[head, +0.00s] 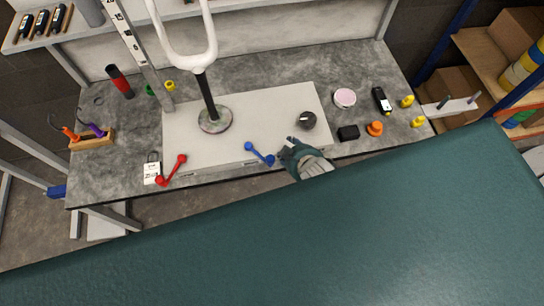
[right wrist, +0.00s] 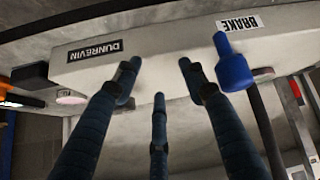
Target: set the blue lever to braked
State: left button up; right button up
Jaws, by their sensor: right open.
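The blue lever (head: 260,153) sits at the front edge of the white slab-like unit (head: 270,112), slanting down to the right. In the right wrist view its blue knob (right wrist: 233,68) is large, close to a white BRAKE label (right wrist: 240,22). A dark label (right wrist: 95,49) is on the same face, to the left. My right gripper (head: 288,151) is just right of the lever in the head view. In the right wrist view its three dark fingers (right wrist: 158,84) are spread and empty; the knob is beside the right finger, and contact cannot be told. My left gripper is not in view.
A red lever (head: 171,170) is at the unit's front left. On top stand a white loop on a dark post (head: 207,95) and a dark knob (head: 307,120). A black box (head: 348,133) and orange item (head: 375,128) lie to the right. The grey table is clear at its right front.

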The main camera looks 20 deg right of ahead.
jog(key=w+a+r+n+t+y, duration=0.3)
jog(key=w+a+r, duration=0.4)
jog(key=r, duration=0.4)
jog(key=w+a+r+n+t+y, duration=0.2)
jog(key=w+a+r+t+y, duration=0.25)
jog(key=w+r, duration=0.45)
jog(key=s+a+r+n+g+y+b, duration=0.1)
jog(key=s+a+r+n+g+y, duration=0.45)
jog(key=a+r+n+y, duration=0.35)
jog(key=s+a+f+n+g, duration=0.3)
jog(key=g, duration=0.1)
jog(key=n+g+h, duration=0.2)
jog(key=g+h, duration=0.6)
jog(key=h, duration=0.4)
send_near(272, 157)
jog(key=x, duration=1)
